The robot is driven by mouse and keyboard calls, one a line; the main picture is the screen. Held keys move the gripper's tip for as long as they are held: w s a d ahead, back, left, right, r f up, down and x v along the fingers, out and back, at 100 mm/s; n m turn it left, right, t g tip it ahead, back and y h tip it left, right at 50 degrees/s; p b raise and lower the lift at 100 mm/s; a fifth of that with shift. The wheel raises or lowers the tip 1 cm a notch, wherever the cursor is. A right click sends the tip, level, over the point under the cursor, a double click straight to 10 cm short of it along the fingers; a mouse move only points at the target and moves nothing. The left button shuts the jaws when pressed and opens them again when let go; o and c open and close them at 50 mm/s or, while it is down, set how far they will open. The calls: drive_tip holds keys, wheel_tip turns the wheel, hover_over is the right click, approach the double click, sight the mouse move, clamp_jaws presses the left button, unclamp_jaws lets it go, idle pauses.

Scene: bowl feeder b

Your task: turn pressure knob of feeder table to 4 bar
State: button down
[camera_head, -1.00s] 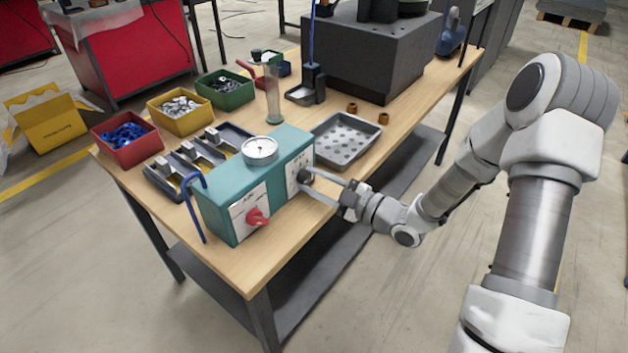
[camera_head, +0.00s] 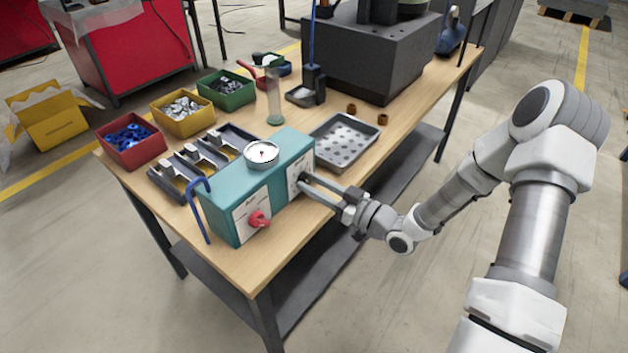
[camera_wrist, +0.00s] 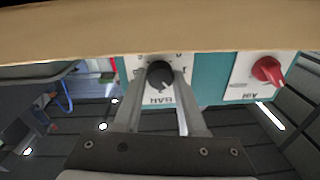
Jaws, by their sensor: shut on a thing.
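The teal feeder control box (camera_head: 236,187) stands at the near edge of the wooden table, with a round white pressure gauge (camera_head: 262,153) on top. Its dark needle is too small to read exactly. The black pressure knob (camera_wrist: 159,73) sits on a white plate marked BAR in the wrist view, where the picture is upside down. My gripper (camera_wrist: 160,82) is shut on the knob, one finger on each side. In the head view my gripper (camera_head: 310,183) reaches the box front from the right, and its fingers largely hide the knob.
A red air knob (camera_head: 258,219) is on the same box front, and it also shows in the wrist view (camera_wrist: 267,70). A blue hose (camera_head: 198,205) curves at the left end. A perforated metal tray (camera_head: 345,141) lies just behind the box. The floor before the table is clear.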

drive_tip(key=m+p, duration=0.1)
drive_tip(key=m, duration=0.4)
drive_tip(key=m+p, duration=0.1)
drive_tip(key=m, duration=0.2)
drive_tip(key=shift+m+t+p, duration=0.3)
drive_tip(key=shift+m+p, duration=0.05)
drive_tip(key=shift+m, duration=0.05)
drive_tip(key=m+p, duration=0.1)
drive_tip(key=m, duration=0.3)
drive_tip(key=shift+s+m+h, duration=0.1)
drive_tip(key=shift+m+h, duration=0.3)
drive_tip(key=shift+m+t+p, duration=0.3)
drive_tip(key=shift+m+p, duration=0.2)
drive_tip(key=shift+m, duration=1.2)
drive_tip(key=shift+a+m, duration=0.1)
drive_tip(key=shift+m, duration=0.2)
drive_tip(key=shift+c, duration=2.4)
unclamp_jaws()
drive_tip(key=r+p+v, duration=0.1)
drive_tip(key=v, duration=1.6)
drive_tip(key=shift+s+d+f, duration=0.15)
drive_tip(key=shift+d+f, duration=0.05)
drive_tip(key=shift+f, duration=0.15)
